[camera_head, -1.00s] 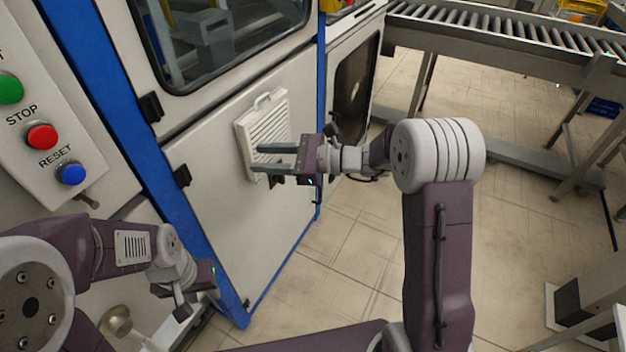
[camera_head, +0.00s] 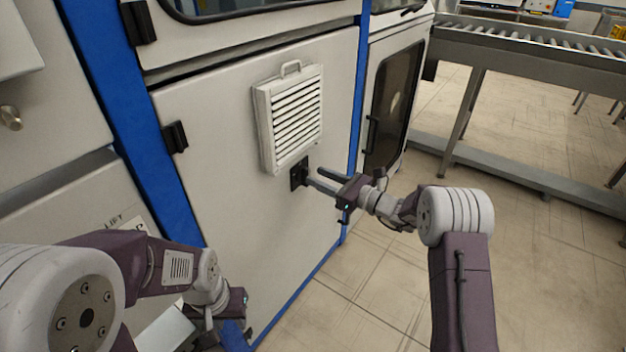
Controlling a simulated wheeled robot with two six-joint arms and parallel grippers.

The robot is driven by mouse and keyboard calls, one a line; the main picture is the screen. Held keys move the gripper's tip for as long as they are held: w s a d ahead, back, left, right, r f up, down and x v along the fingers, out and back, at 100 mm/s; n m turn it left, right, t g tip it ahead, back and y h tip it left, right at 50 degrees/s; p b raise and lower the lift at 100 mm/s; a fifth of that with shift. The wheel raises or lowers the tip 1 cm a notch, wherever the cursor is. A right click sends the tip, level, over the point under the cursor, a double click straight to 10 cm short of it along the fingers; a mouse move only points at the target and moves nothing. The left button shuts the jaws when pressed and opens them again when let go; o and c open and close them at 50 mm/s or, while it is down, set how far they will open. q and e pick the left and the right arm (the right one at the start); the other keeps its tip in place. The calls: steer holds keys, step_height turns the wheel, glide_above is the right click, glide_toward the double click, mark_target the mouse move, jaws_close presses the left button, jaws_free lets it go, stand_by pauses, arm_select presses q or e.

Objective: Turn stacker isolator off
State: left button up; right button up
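A small black square switch (camera_head: 295,180), which looks like the isolator, is mounted on the pale cabinet door below a louvred vent. Its handle is partly hidden by a finger, so I cannot tell its position. My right gripper (camera_head: 313,178) comes from the right with its two fingers apart and pointing at the switch. One fingertip overlaps the switch's right side; I cannot tell if it touches. My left gripper (camera_head: 230,312) is low at the left, in front of the cabinet, and its fingers are not clear.
The white louvred vent (camera_head: 290,115) juts from the door just above the switch. A blue frame post (camera_head: 130,120) stands left of the door. A roller conveyor (camera_head: 530,50) is at the back right. The tiled floor between is clear.

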mark_target(299, 179)
steer(key=shift+x, duration=1.4)
jaws_close()
steer(key=shift+b, duration=0.3)
steer(key=n+b, duration=0.5)
steer(key=b, duration=0.2)
steer(key=s+f+n+b, duration=0.1)
steer(key=n+b, duration=0.4)
steer(key=b, duration=0.3)
steer(key=a+f+n+b, duration=0.1)
steer(key=n+b, duration=0.4)
steer(key=b, duration=0.2)
steer(key=shift+s+b, duration=0.3)
steer(key=shift+b, duration=0.1)
steer(key=shift+n+b, duration=1.45)
steer(key=shift+n, duration=0.05)
